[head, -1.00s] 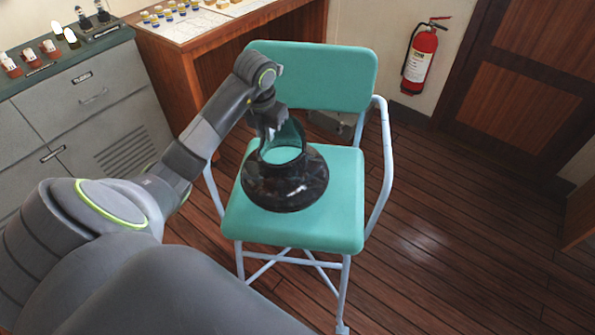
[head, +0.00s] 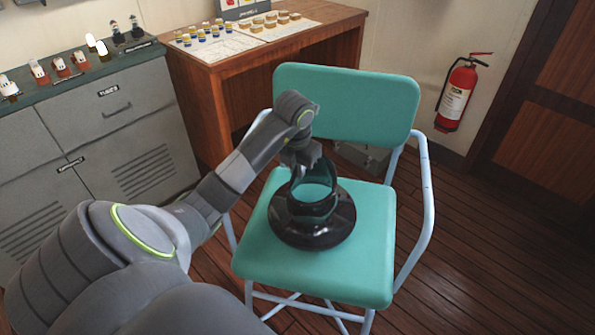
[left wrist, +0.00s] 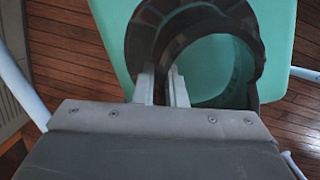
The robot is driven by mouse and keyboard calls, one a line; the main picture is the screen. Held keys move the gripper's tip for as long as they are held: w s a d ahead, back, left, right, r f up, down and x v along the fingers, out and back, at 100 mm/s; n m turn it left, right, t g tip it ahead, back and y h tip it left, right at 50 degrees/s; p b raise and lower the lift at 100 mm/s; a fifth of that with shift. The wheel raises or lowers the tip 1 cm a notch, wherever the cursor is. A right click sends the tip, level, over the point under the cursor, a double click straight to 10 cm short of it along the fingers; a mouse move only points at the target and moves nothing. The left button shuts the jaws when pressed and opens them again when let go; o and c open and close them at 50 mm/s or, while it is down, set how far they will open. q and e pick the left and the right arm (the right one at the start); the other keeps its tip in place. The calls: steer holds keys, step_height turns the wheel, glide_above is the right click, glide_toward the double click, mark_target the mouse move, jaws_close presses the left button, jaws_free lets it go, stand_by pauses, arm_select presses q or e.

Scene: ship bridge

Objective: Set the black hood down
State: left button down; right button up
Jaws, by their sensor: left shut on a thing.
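The black hood (head: 333,230) is a dark, glossy ring-like piece with a wide flared base and a raised collar. It is at the teal seat (head: 345,282) of a chair, base down and roughly upright; I cannot tell whether it fully touches the seat. My left gripper (head: 304,163) reaches in from the left and is shut on the hood's upper rim. In the left wrist view the two fingers (left wrist: 162,86) pinch the rim of the hood (left wrist: 140,45), and teal shows through its opening. My right gripper is not in view.
The chair has a teal backrest (head: 346,106) and pale tubular arms (head: 428,190). A grey cabinet (head: 120,150) stands at left, and a wooden desk (head: 270,50) with small coloured pieces is behind. A red fire extinguisher (head: 457,95) hangs on the wall. Floor at right is clear.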

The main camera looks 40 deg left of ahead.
mark_target(297, 179)
arm_select(q)
steer(key=shift+f+b, duration=0.3)
step_height(297, 179, down, 2)
steer(key=shift+f+b, duration=0.15)
steer(key=shift+b, duration=0.65)
steer(key=shift+f, duration=0.35)
steer(key=shift+r, duration=0.1)
steer(key=c, duration=1.5)
jaws_free()
